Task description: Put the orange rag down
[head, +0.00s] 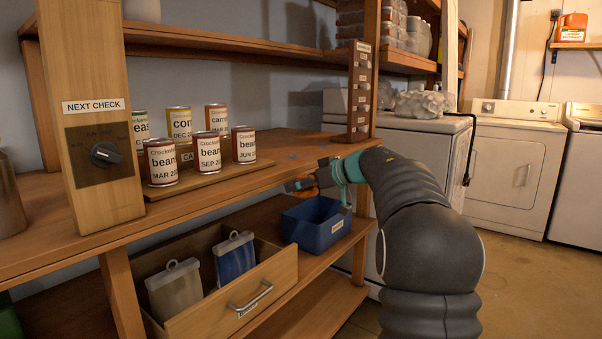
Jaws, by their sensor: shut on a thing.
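My gripper (296,184) is at the front edge of the wooden shelf, above a blue bin. It is shut on the orange rag (308,191), of which only a small orange patch shows between and below the fingers. The rest of the rag is hidden by the gripper. The rag appears to be above the bin's rim and apart from it. The blue bin (327,237) stands on the lower shelf with a small white label on its front. I cannot see its floor clearly.
Several labelled cans (208,155) stand on a wooden board on the shelf to the left. An open drawer (230,300) below holds a grey pouch (175,290) and a blue pouch (235,258). A wooden post with a dial (104,153) stands at left. A white appliance (430,140) is behind my arm.

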